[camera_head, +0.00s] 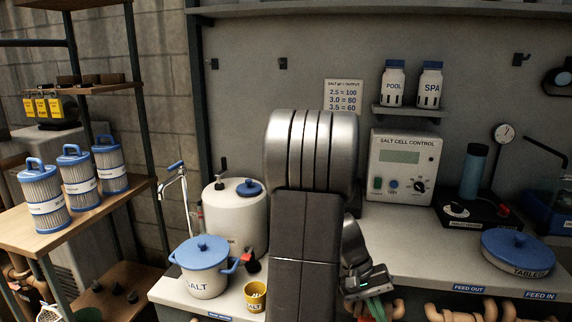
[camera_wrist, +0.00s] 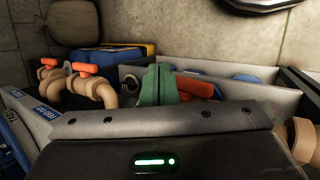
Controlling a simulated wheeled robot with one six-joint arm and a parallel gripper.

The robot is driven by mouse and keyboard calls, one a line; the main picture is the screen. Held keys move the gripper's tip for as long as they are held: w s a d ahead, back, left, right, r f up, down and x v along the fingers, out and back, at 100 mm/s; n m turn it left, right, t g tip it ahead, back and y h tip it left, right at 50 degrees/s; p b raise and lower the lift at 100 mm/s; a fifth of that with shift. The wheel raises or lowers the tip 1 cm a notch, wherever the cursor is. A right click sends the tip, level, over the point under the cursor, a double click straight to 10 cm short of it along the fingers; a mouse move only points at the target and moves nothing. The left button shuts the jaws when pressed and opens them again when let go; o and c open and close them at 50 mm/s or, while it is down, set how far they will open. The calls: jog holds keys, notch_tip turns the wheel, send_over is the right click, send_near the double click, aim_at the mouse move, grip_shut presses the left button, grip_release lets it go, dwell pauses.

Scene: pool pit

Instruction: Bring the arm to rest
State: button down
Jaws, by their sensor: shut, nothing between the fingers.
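My arm rises in the middle of the head view and folds down behind its own dark link, hiding part of the counter. My gripper (camera_head: 377,308) hangs low at the counter's front edge, right of that link. Its green fingers also show in the wrist view (camera_wrist: 158,84), closed together with nothing between them. They point over a pale-walled bin and pipes. I cannot tell whether they touch anything.
A counter (camera_head: 420,245) holds a blue-lidded salt pot (camera_head: 205,275), a yellow cup (camera_head: 255,296), a white tank (camera_head: 232,215), a salt cell control box (camera_head: 404,165) and a tablets tub (camera_head: 518,258). Tan pipes with orange valve handles (camera_wrist: 85,69) lie near the gripper. Shelves with filter cartridges (camera_head: 78,172) stand left.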

jog(key=d+t+y+p, duration=0.6)
jog(key=d+y+p, duration=0.25)
jog(key=p, duration=0.25)
jog(key=w+v, duration=0.1)
jog(key=v, duration=0.6)
jog(key=shift+s+r+g+y, duration=0.25)
jog(key=shift+r+g+y, duration=0.1)
jog(key=shift+r, duration=0.15)
jog(key=shift+a, duration=0.1)
